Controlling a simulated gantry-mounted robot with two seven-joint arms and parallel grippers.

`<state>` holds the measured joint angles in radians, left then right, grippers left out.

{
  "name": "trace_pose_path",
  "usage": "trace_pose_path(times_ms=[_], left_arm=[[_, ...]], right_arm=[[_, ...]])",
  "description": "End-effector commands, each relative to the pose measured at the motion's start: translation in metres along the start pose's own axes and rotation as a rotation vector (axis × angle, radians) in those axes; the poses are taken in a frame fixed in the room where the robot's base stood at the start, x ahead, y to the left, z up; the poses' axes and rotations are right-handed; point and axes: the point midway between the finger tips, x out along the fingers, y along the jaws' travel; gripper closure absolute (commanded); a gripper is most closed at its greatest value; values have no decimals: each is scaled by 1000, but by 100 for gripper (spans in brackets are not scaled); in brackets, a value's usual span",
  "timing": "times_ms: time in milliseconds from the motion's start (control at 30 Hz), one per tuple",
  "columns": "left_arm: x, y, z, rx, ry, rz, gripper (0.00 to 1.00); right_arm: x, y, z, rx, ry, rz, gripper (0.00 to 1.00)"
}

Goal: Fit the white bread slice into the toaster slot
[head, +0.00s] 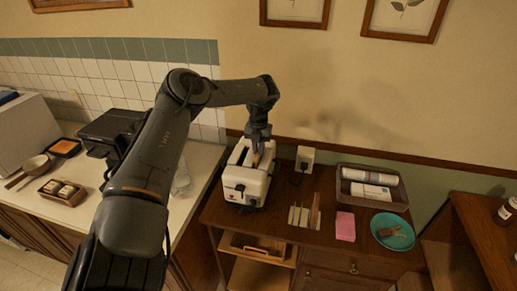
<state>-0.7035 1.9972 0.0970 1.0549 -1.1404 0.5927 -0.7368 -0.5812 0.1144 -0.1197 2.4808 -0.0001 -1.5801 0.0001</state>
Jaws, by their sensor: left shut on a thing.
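The white toaster (246,190) stands on the dark wooden cabinet, against the wall. My left gripper (258,143) points down over the toaster's top opening. It is shut on a small tan-edged piece, seemingly the bread slice (257,159), which sits at or just inside the top opening. The fingers and the toaster's rim hide most of the slice, so its depth in the slot cannot be told. My right gripper is not in view.
A rack with upright pale slices (298,216) and a brown one stands in front right of the toaster.

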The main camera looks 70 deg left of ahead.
Motion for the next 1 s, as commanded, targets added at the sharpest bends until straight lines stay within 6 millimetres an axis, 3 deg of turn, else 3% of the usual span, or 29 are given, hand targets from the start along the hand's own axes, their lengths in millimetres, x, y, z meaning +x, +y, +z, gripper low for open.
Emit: trace_pose_path(times_ms=[233, 267, 433, 800, 1000], left_arm=[[2, 0, 0, 0, 0, 0, 100], [2, 0, 0, 0, 0, 0, 84], [1, 0, 0, 0, 0, 0, 60], [-3, 0, 0, 0, -1, -1, 60], [-27, -1, 1, 1, -4, -2, 60]], right_arm=[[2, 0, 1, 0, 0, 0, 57], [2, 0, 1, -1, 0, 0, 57], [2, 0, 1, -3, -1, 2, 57], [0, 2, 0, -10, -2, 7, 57], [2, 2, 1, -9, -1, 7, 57]])
